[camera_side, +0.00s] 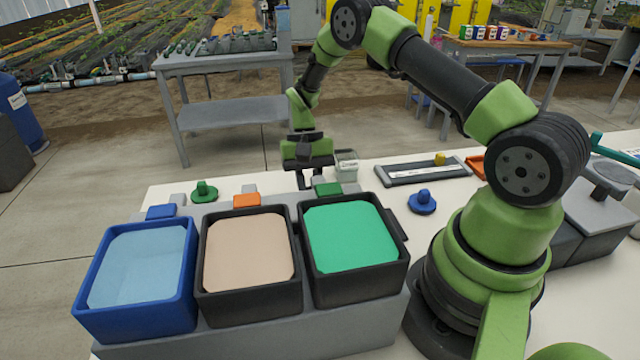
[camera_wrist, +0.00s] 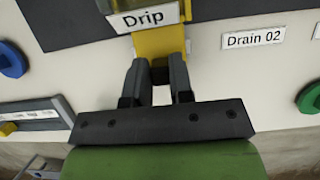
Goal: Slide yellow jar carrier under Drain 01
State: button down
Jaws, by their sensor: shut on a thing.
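The yellow jar carrier (camera_wrist: 159,42) shows in the wrist view at top centre, on the pale worktop. My gripper (camera_wrist: 157,66) is shut on its near end, one dark finger on each side. In the side view my gripper (camera_side: 308,179) is low behind the trays, beside a pale labelled container (camera_side: 347,164); the yellow carrier cannot be made out there. A "Drain 02" label (camera_wrist: 253,38) lies right of the carrier. No Drain 01 label is readable.
Blue (camera_side: 146,328), beige-filled (camera_side: 250,306) and green-filled (camera_side: 357,288) bins stand in front of my gripper. A green knob (camera_side: 204,191) and blue knob (camera_side: 422,202) flank it. A grey-framed tray (camera_side: 408,177) lies to the right. Bare worktop shows around the Drain 02 label.

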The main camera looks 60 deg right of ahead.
jog(key=c, duration=1)
grip_release()
jog(key=v, duration=1)
jog(key=shift+r, duration=0.15)
jog(key=s+a+r+n+t+h, duration=0.1)
jog(key=s+a+r+t, duration=0.2)
jog(key=r, duration=0.5)
jog(key=s+a+r+n+t+h, duration=0.1)
jog(key=s+a+r+n+t, duration=0.15)
jog(key=a+r, duration=0.4)
jog(key=s+a+r+t, duration=0.1)
jog(key=s+a+t, duration=0.1)
jog(key=s, duration=0.5)
jog(key=s+a+r+n+t, duration=0.1)
jog(key=s+r+t, duration=0.1)
jog(key=s, duration=0.6)
jog(key=shift+a+r+t+y, duration=0.35)
jog(key=shift+a+t+y, duration=0.05)
jog(key=shift+t, duration=0.05)
